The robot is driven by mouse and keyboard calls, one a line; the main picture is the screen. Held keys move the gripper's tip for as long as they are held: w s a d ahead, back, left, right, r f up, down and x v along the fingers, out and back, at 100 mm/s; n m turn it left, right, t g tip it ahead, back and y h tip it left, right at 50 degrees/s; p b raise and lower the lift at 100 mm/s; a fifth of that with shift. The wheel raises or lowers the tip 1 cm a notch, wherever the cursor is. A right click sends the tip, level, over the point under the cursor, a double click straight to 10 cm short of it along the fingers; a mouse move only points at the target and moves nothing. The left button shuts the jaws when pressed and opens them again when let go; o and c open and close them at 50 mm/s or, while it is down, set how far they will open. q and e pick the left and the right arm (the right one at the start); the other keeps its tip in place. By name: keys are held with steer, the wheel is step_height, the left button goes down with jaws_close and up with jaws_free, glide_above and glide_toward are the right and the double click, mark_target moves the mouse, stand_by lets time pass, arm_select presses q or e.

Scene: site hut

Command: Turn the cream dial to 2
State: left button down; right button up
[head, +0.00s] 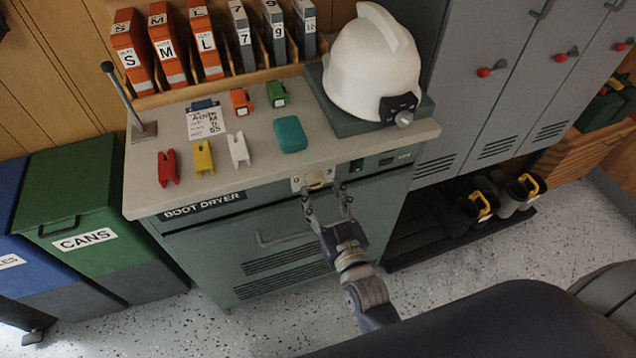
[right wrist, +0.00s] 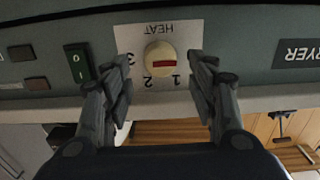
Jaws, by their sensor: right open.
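The cream dial (head: 314,179) is on the front of the green boot dryer (head: 215,245), just under its top. In the right wrist view the dial (right wrist: 160,59) appears upside down, with a red bar lying level across its face. The figures 3, 2 and 1 show around it on a white HEAT label (right wrist: 130,38); the 0 shows only in the head view.
A green rocker switch (right wrist: 77,64) sits beside the dial. A handle (head: 285,240) crosses the dryer front below. The top (head: 260,154) holds a white helmet (head: 375,65), coloured clips and a teal box (head: 290,134). Green (head: 90,215) and blue bins stand left, grey lockers right.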

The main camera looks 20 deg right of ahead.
mark_target(317, 183)
steer(key=shift+w+a, duration=0.1)
steer(key=shift+w, duration=1.7)
steer(key=c, duration=1)
